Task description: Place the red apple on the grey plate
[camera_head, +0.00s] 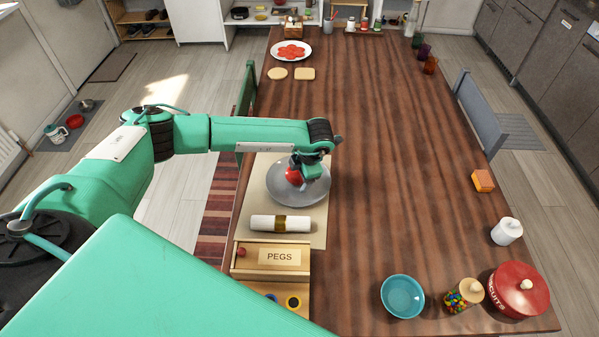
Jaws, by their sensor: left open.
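The red apple (293,175) shows as a small red patch at my left gripper, over the grey plate (285,195). The gripper and wrist hide part of it, and I cannot tell for sure whether it rests on the plate. My left gripper (299,181) is open, pointing down over the plate right at the apple. The grey plate lies on a beige placemat (318,232) on the left side of the wooden table. My right gripper is not in view.
A teal bowl (402,297), a candy jar (454,299) and a red biscuit tin (524,293) stand at front right. The table's middle (400,170) is clear.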

